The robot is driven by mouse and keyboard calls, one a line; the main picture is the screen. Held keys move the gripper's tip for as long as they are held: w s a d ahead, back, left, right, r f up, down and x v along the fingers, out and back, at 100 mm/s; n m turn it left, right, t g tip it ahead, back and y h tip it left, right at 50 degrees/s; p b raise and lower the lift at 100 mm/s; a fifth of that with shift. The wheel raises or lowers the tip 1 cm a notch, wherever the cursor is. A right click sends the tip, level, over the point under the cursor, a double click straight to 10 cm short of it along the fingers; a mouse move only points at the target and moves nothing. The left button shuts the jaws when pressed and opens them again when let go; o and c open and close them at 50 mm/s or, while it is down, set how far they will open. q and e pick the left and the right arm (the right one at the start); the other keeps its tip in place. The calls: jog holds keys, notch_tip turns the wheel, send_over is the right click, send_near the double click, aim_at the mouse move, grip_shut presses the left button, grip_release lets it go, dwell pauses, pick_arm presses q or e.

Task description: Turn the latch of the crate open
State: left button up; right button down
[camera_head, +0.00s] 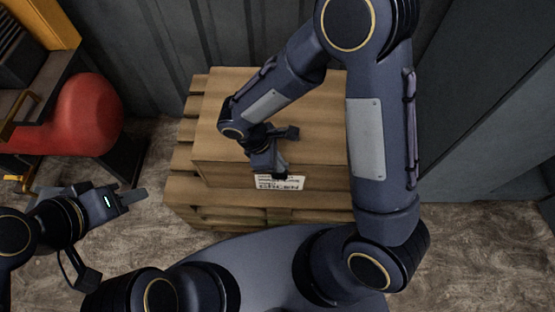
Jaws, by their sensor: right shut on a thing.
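The wooden crate (325,115) stands on a pallet in the middle of the view, its lid flat on top. A white printed label (280,182) is on its front face. My right gripper (274,172) reaches down over the lid to the upper front edge, just above the label. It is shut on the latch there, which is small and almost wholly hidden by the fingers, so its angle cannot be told.
A wooden pallet (183,185) lies under the crate. A red rounded machine part (88,115) and yellow frame stand at the left. A dark corrugated wall (160,45) is behind, and a grey panel (480,110) is at the right. Bare floor (470,240) shows at lower right.

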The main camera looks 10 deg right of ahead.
jog(key=c, duration=1.5)
grip_release()
jog(key=p+v, duration=0.1)
jog(key=v, duration=0.7)
jog(key=shift+f, duration=0.1)
jog(key=s+d+r+m+t+y+p, duration=0.2)
jog(key=s+d+r+m+p, duration=0.1)
jog(key=r, duration=0.5)
jog(key=s+d+r+m+t+y+p, duration=0.2)
jog(key=s+d+r+m+y+p, duration=0.1)
jog(key=d+r+m, duration=0.3)
jog(key=s+d+r+m+t+y+p, duration=0.2)
jog(key=s+d+r+m+p, duration=0.3)
jog(key=r, duration=0.5)
jog(key=shift+s+d+r+m+t+y+p, duration=0.1)
jog(key=shift+r+m+t+y+p, duration=0.15)
jog(key=shift+m, duration=0.45)
jog(key=shift+d+m+t+y+p, duration=0.15)
jog(key=shift+m+y, duration=0.2)
jog(key=shift+m, duration=0.35)
